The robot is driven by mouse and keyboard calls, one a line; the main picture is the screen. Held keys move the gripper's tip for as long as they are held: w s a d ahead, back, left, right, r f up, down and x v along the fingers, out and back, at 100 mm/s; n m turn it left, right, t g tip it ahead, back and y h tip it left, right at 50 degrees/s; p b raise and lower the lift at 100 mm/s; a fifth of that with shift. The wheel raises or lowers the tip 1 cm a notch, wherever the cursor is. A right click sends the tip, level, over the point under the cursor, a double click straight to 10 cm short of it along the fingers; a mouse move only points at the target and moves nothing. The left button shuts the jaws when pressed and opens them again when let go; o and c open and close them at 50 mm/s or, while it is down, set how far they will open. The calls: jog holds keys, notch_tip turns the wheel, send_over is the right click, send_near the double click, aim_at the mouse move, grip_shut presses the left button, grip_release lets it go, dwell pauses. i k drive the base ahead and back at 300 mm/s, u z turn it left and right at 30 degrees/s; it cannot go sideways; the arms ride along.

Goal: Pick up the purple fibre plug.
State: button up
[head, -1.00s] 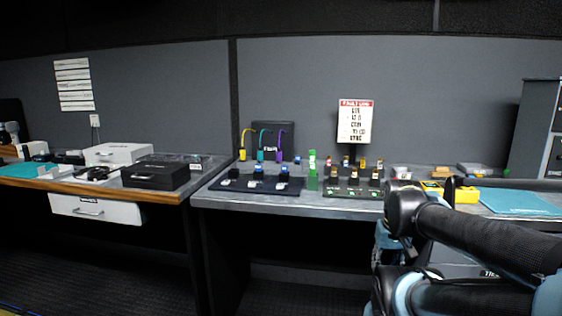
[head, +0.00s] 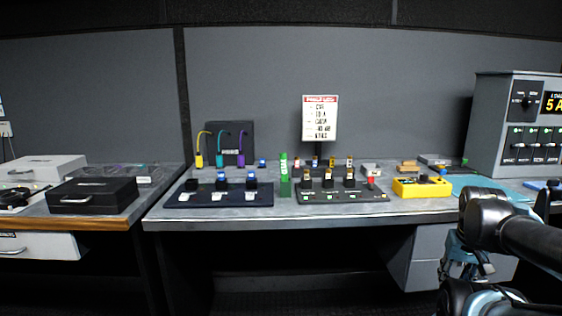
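The purple fibre plug (head: 241,160) hangs at the end of a purple looped cable, in front of a dark upright panel at the back of the middle bench. It is the rightmost of three such plugs, right of a teal one (head: 221,160) and a yellow one (head: 199,160). My arm comes in at the lower right, in front of the bench and well away from the plugs. Bluish and dark parts below its bend (head: 466,262) may be my gripper. Its fingers cannot be made out clearly, and nothing held is visible.
A dark board with several switches (head: 178,202) lies in front of the plugs. A green block (head: 285,178) stands to the right, beside a second board (head: 343,197). A yellow box (head: 422,187) and a teal mat (head: 488,183) lie farther right. A black case (head: 92,195) is on the left bench.

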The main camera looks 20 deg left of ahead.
aim_at(240, 157)
jog(key=z, duration=0.55)
jog(key=k, duration=1.6)
jog(key=u, duration=0.9)
jog(key=i, duration=1)
